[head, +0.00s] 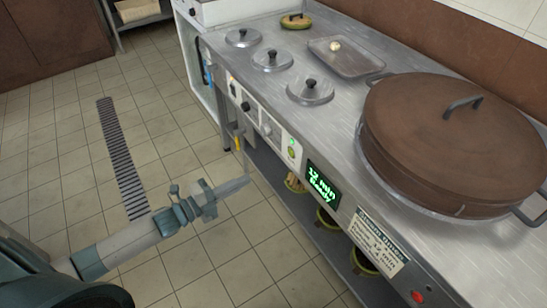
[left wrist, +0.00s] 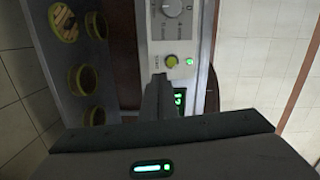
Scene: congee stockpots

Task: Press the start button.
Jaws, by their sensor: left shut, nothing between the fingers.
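The start button is likely the round yellow-green button (head: 291,153) on the counter's front panel, beneath a small lit green lamp (head: 291,142). My left gripper (head: 246,180) is shut and empty, in front of the panel, to the left of the button and lower in the head view. In the left wrist view its fingertips (left wrist: 159,78) appear just below the button, apart from it. My right gripper is not in view.
A red button (head: 417,296) sits further right on the panel. A large brown-lidded pot (head: 450,135) and several small lids stand on the counter. Pots sit on the shelf below. The tiled floor is open at left.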

